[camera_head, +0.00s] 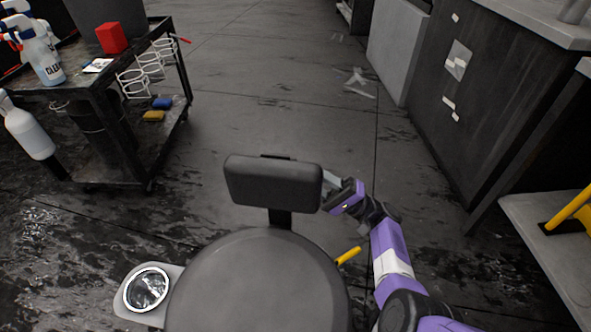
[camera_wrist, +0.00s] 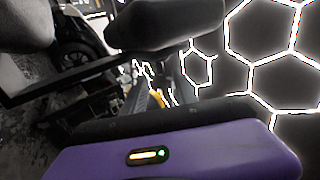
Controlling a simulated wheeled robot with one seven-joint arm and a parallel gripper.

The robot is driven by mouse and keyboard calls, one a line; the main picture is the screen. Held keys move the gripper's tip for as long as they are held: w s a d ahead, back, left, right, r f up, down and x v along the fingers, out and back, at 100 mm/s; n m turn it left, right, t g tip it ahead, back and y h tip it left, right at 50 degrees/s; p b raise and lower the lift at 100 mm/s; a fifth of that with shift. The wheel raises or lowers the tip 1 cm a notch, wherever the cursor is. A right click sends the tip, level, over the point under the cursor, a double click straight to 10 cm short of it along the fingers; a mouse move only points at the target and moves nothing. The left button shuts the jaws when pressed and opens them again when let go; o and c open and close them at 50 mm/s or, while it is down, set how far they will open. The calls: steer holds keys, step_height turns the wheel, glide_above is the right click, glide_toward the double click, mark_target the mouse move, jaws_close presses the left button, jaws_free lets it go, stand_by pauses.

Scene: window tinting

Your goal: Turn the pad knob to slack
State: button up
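A black stool stands in front of me, with a round seat (camera_head: 255,285) and an upright padded backrest (camera_head: 272,185) on a short black post (camera_head: 280,217). I cannot make out the pad knob in either view; the side of the backrest facing away is hidden. My gripper (camera_head: 329,190) is at the right edge of the backrest, very close to it; I cannot tell whether they touch. Its fingers are too small and partly hidden to show open or shut. In the wrist view, its purple body (camera_wrist: 170,158) fills the bottom, and dark rounded shapes stand above it, unclear.
A yellow lever (camera_head: 349,255) sticks out right of the seat. A side plate with a round metal dish (camera_head: 146,289) is at its left. A black cart (camera_head: 97,90) with spray bottles stands left, a dark cabinet (camera_head: 480,90) right. The floor beyond the stool is mostly clear.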

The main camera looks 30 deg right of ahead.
steer(key=shift+s+d+f, duration=0.3)
